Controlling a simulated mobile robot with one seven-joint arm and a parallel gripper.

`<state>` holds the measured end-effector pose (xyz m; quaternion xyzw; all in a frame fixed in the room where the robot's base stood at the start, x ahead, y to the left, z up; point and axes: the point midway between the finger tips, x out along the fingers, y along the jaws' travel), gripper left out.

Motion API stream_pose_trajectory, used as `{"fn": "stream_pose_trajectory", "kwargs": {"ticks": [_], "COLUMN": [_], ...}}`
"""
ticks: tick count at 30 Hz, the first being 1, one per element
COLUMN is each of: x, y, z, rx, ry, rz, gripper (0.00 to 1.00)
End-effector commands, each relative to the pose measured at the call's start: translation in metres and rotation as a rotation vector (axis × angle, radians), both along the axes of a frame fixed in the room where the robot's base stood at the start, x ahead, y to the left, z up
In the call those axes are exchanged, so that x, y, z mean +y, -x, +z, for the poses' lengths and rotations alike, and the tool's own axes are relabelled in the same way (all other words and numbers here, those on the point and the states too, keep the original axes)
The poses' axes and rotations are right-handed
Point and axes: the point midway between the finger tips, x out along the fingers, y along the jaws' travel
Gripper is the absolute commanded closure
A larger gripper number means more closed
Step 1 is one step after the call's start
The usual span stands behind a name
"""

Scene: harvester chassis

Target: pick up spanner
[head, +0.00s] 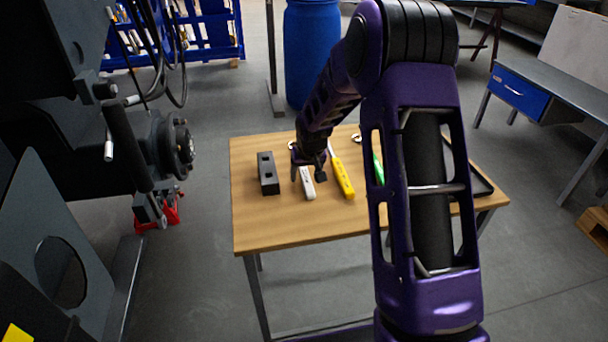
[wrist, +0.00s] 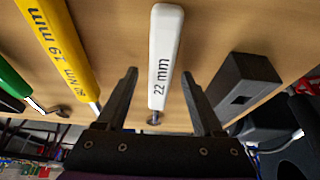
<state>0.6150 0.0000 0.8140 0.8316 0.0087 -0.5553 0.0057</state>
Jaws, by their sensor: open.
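A white-handled spanner marked "22 mm" (wrist: 164,60) lies on the wooden table, and its white handle also shows in the head view (head: 307,186). My gripper (wrist: 161,72) is open, with one finger on each side of the white handle in the wrist view and a gap visible on both sides. In the head view my gripper (head: 308,167) is over the far part of this spanner and hides some of it. A yellow-handled spanner marked "19 mm" (wrist: 62,42) lies beside it, also seen in the head view (head: 343,178). A green-handled one (wrist: 12,80) lies farther along, partly hidden by my arm in the head view.
A dark block with square holes (head: 268,174) stands on the wooden table (head: 265,225) left of the white handle. A black tray (head: 483,185) lies at the table's right end. The table's front strip is clear. Dark machinery stands at left, a blue barrel (head: 310,50) behind.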

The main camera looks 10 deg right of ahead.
Motion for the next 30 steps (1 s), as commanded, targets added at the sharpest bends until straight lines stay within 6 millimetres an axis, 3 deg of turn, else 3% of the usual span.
{"fn": "stream_pose_trajectory", "kwargs": {"ticks": [14, 25, 30], "x": [-0.0002, -0.0003, -0.0002], "y": [0.0002, 0.0003, 0.0003], "z": [-0.0031, -0.0027, -0.0026], "rx": [0.0, 0.001, 0.001], "ry": [0.0, 0.0, 0.0], "rz": [0.001, 0.0, 0.0], "gripper": [0.33, 1.0, 1.0]}}
